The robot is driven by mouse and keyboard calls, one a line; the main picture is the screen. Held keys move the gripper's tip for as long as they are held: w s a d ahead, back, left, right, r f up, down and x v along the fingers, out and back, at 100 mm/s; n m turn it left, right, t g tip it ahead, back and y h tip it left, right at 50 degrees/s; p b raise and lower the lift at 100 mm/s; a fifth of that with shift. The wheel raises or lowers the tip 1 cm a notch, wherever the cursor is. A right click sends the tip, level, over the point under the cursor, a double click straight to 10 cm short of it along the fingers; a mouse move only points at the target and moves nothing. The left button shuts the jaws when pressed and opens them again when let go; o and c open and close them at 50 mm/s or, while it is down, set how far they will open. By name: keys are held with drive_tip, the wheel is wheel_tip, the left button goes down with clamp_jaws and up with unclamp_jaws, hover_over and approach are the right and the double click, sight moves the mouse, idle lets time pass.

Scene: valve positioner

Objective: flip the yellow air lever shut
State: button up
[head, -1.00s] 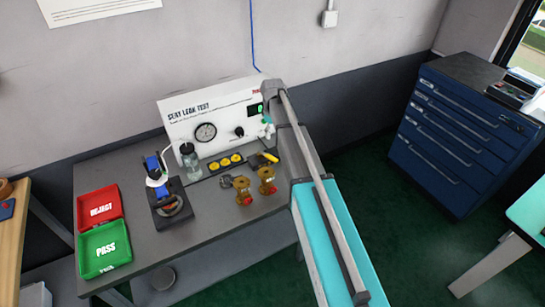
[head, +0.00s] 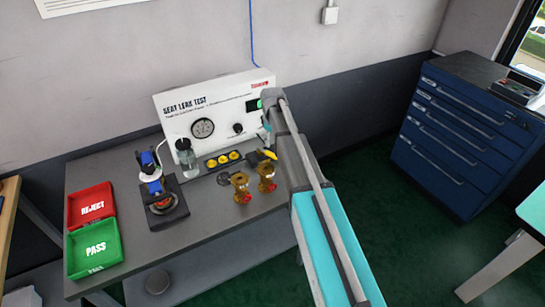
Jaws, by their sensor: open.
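The yellow air lever (head: 270,154) is a small yellow bar on the bench. It lies at the right end of the dark strip in front of the white seat leak test panel (head: 205,108), just left of my arm. Whether it stands open or shut is too small to tell. My arm reaches over the bench's right side. My gripper (head: 266,129) is at its far end, by the panel's right edge, above and behind the lever. It is open, but small and partly hidden by my arm. I see no contact with the lever.
Two brass valves (head: 241,188) stand just in front of the lever. Yellow knobs (head: 222,160) and a glass jar (head: 186,157) sit left of it. A blue device on a black base (head: 166,205), a red tray (head: 91,208) and a green tray (head: 95,248) lie further left.

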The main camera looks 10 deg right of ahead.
sight(272, 154)
drive_tip(key=shift+f+b, duration=3.15)
drive_tip(key=shift+f, duration=0.35)
clamp_jaws()
